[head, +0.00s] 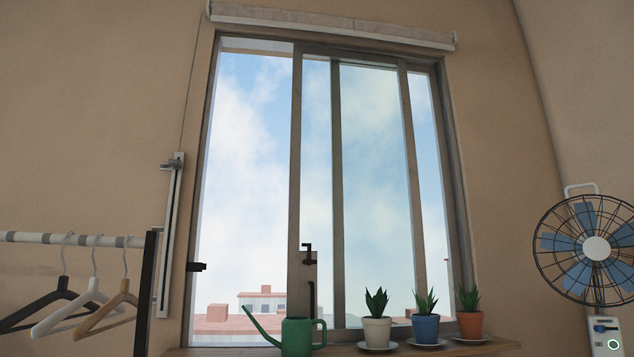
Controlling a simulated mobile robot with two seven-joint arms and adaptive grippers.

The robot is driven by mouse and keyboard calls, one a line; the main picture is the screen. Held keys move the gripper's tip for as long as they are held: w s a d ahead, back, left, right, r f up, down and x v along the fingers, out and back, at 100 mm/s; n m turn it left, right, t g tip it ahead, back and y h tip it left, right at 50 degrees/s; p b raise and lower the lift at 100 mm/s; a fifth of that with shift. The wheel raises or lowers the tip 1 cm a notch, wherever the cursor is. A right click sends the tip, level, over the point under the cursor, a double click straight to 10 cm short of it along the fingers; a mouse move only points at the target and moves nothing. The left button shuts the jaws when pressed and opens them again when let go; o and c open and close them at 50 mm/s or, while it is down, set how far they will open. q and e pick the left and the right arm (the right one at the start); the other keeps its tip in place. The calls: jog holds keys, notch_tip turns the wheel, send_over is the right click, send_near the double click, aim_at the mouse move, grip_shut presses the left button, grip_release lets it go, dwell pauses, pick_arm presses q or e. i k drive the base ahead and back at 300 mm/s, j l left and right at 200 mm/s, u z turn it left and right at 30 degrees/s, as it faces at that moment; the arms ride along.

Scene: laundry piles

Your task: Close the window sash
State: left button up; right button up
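The window sash (297,180) is a brown-grey framed pane. It stands slid toward the right, overlapping the other pane, whose upright (337,200) shows just behind it. A wide gap (245,180) lies between the sash's left upright and the left side of the window frame (200,200). A dark latch (307,252) and a dark upright handle (311,297) sit low on the sash's left upright. A small black catch (197,267) sticks out from the left jamb. Neither of my grippers is in view.
A green watering can (297,338) stands on the sill, hiding the sash's lower left corner. Potted plants in white (377,332), blue (426,330) and terracotta (470,325) pots stand rightward. A hanger rail (70,239) is at left, a fan (595,249) at right.

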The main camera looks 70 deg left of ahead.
aim_at(302, 279)
jog(key=u, duration=1.9)
jog(key=i+l+u, duration=0.1)
jog(key=l+u, duration=0.15)
jog(key=u, duration=0.2)
jog(key=i+l+u, duration=0.1)
jog(key=l+u, duration=0.2)
jog(key=u, duration=0.15)
jog(key=l+u, duration=0.3)
jog(key=l, duration=0.8)
